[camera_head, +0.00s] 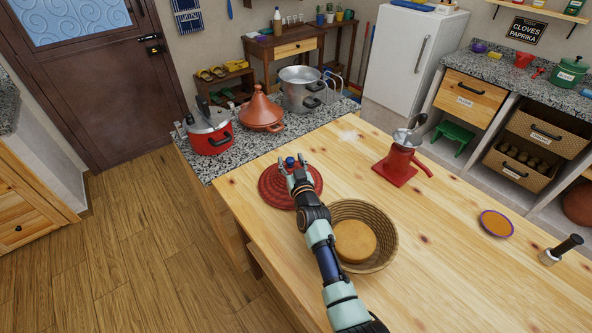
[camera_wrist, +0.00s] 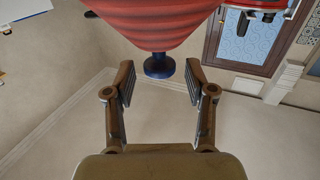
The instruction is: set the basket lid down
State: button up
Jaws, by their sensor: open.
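The basket lid (camera_head: 272,192) is a round red woven cone with a dark blue knob (camera_head: 290,161). It appears to rest on the wooden table near the far left corner. My gripper (camera_head: 294,167) is over the lid, its fingers apart near the knob. In the wrist view, the lid (camera_wrist: 150,22) fills the top and its knob (camera_wrist: 159,66) is in front of the open fingers (camera_wrist: 160,80), with clear gaps at both sides. The open woven basket (camera_head: 388,246) stands on the table under my forearm, with a round tan loaf (camera_head: 352,240) inside.
A red coffee grinder (camera_head: 396,165) stands right of the lid. A pressure cooker (camera_head: 210,130), a tagine (camera_head: 261,112) and a steel pot (camera_head: 299,92) stand on the granite counter behind. A purple-rimmed dish (camera_head: 497,223) lies at right; the table between is mostly clear.

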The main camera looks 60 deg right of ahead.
jog(key=p+v, duration=0.3)
jog(key=v, duration=0.7)
jog(key=shift+s+a, duration=0.2)
jog(key=w+a+r+n+t+y, duration=0.1)
jog(key=w+a+r+n+y, duration=0.2)
jog(key=a, duration=0.7)
jog(key=w+a+r+n+t+y, duration=0.1)
jog(key=w+a+r+y, duration=0.25)
jog(key=a, duration=0.65)
jog(key=w+a+r+n+t+y, duration=0.1)
jog(key=w+a+r+n+y, duration=0.1)
jog(key=w+a, duration=0.5)
jog(key=s+a+r+n+y, duration=0.1)
jog(key=s+a, duration=0.3)
jog(key=a, duration=0.3)
jog(key=s+a+r+n+g+y, duration=0.1)
jog(key=s+a+r+y, duration=0.1)
jog(key=s+a, duration=0.2)
jog(key=s+a+r+n+g+y, duration=0.1)
jog(key=s+a, duration=0.3)
jog(key=a, duration=0.7)
jog(key=shift+s+r+n+y, duration=0.25)
jog(key=shift+r+n+y, duration=0.05)
jog(key=shift+r+y, duration=0.15)
jog(key=shift+a, duration=0.1)
